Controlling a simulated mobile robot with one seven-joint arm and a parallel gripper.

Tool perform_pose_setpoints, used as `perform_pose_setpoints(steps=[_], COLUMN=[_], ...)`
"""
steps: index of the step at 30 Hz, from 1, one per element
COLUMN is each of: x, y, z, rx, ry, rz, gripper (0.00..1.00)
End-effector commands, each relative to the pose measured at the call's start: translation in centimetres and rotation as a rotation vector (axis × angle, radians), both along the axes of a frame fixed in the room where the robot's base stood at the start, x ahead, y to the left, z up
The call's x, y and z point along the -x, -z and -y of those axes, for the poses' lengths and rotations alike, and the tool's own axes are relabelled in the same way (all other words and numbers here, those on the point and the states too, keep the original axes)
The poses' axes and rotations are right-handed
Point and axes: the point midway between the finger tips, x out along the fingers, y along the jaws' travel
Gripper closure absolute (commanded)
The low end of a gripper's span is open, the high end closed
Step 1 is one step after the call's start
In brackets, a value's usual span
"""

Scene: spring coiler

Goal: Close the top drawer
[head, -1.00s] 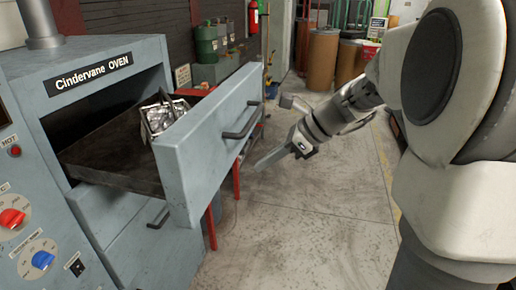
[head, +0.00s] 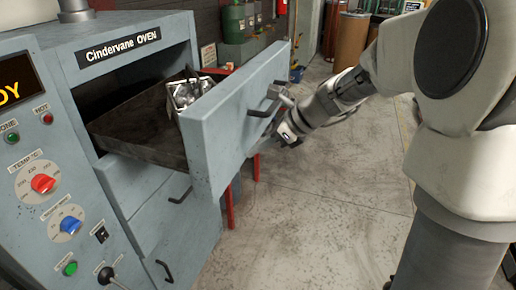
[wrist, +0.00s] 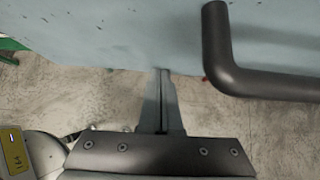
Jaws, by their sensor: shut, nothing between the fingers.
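The top drawer (head: 241,112) of the blue-grey Cindervane oven is pulled far out, its front panel facing my arm. A metal wire-like basket or foil tray with shiny round items (head: 190,92) sits inside it. The drawer's dark bar handle (head: 268,104) is on the front; the handle also shows large at the right of the wrist view (wrist: 245,78). My gripper (wrist: 163,75) is shut and empty, its fingertips at the lower part of the drawer front, left of the handle in the wrist view. Whether they touch the panel I cannot tell. In the head view the fingers are mostly hidden.
Lower drawers with handles (head: 180,196) sit shut beneath. The oven's control panel (head: 50,190) with red and blue knobs is at left. A red stand leg (head: 229,205) is behind the drawer. Open concrete floor (head: 320,205) lies to the right.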

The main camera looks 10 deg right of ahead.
Motion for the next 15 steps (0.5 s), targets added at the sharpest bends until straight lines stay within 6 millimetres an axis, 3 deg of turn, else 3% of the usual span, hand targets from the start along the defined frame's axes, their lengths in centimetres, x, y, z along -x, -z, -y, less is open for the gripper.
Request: perform_pose_setpoints(steps=[8,15], x=[-1.1,-3.7], y=[-0.2,-0.5], z=[-2.0,-6.8], rx=[-0.001,-0.004], ry=[-0.005,-0.008], rz=[0.0,-0.003], gripper=[1.0,1.0])
